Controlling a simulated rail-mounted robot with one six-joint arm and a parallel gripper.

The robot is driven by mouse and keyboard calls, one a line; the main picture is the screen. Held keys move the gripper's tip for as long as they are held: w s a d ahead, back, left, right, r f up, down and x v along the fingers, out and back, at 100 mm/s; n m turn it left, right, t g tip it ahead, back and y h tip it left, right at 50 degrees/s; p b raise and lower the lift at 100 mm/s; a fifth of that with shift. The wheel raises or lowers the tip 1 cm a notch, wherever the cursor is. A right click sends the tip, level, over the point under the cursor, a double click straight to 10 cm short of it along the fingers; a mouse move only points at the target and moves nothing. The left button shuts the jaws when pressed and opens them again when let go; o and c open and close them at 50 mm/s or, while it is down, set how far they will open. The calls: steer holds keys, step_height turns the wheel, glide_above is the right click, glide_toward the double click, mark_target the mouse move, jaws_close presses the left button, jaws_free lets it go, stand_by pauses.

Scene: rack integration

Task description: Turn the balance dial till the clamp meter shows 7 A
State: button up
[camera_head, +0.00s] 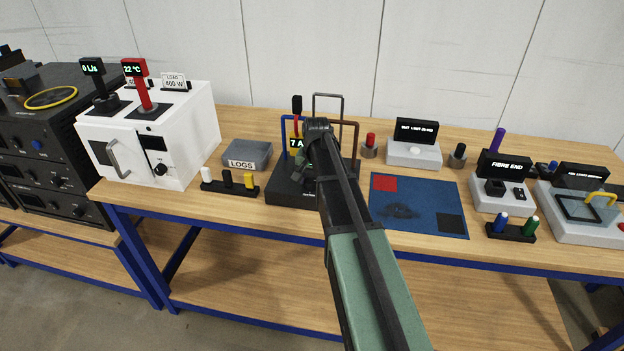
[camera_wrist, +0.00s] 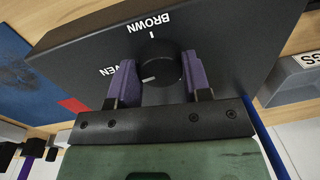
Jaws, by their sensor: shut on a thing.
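The balance dial (camera_wrist: 162,72) is a round black knob with a white mark on the dark box (camera_wrist: 228,45), between partly hidden lettering and the word BROWN. My gripper (camera_wrist: 160,62) has its two purple fingers shut on the dial, one on each side. In the head view my arm reaches over the dark box (camera_head: 286,188) and hides the dial. The clamp meter's display (camera_head: 296,143) reads 7 A, close beside my arm. Blue and brown cable loops (camera_head: 354,128) stand on the box.
A blue mat (camera_head: 415,222) with red and black squares lies to the right. A grey LOGS tray (camera_head: 246,154) and a white load unit (camera_head: 200,130) stand to the left. A small rack of coloured plugs (camera_head: 229,189) stands in front of the tray.

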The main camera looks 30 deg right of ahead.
mark_target(314, 181)
steer(key=o, duration=0.9)
steer(key=r+p, duration=1)
steer(key=shift+s+d+r+p, duration=0.25)
steer(key=shift+r+p, duration=0.1)
steer(key=shift+p, duration=0.05)
